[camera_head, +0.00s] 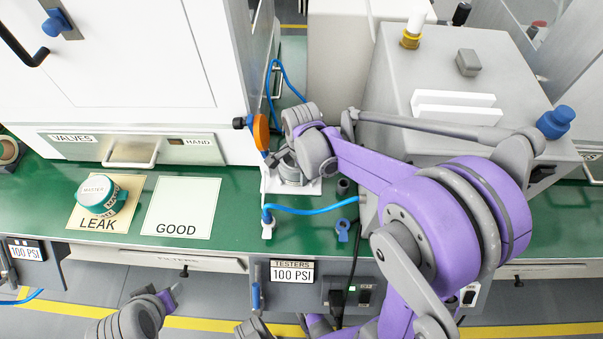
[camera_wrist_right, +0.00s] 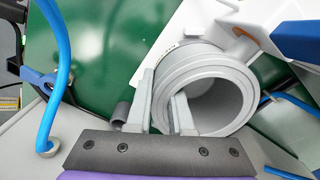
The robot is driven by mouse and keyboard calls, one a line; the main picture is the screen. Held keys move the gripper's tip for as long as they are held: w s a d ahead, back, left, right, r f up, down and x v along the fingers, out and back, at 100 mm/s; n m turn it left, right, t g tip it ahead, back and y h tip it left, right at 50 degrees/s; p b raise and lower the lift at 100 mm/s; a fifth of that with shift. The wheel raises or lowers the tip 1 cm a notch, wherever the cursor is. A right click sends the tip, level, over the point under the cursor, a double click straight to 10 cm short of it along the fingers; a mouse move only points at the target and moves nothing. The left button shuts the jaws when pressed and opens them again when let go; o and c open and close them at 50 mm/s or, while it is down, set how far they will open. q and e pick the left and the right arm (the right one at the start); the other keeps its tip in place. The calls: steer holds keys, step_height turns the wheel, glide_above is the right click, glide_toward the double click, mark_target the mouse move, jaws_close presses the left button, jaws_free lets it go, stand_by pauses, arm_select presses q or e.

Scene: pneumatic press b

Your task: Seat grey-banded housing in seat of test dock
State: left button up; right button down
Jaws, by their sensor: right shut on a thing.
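The grey-banded housing, a hollow grey cylinder (camera_wrist_right: 235,75), shows in the right wrist view with its open bore facing the camera. My right gripper (camera_wrist_right: 162,110) is shut on its wall, with one finger in the bore and one outside. In the head view the housing and right gripper (camera_head: 290,168) are at the white test dock (camera_head: 309,187), partly hidden by my wrist. The white dock also shows behind the housing in the right wrist view (camera_wrist_right: 190,25). I cannot tell whether the housing is fully down in the seat. My left gripper (camera_head: 170,295) is low at the left, away from the dock.
A blue hose (camera_head: 315,210) crosses the green bench in front. A teal part (camera_head: 102,196) lies on the LEAK mat (camera_head: 128,190); the GOOD mat (camera_head: 181,206) is bare. A grey machine (camera_head: 440,75) stands right.

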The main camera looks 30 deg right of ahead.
steer(key=shift+f+b, duration=0.4)
steer(key=shift+f, duration=0.15)
steer(key=c, duration=0.7)
jaws_free()
steer(key=shift+r, duration=0.1)
step_height(320, 180, up, 11)
steer(key=shift+f+p, duration=0.15)
steer(key=shift+p, duration=0.8)
steer(key=shift+s+f, duration=0.1)
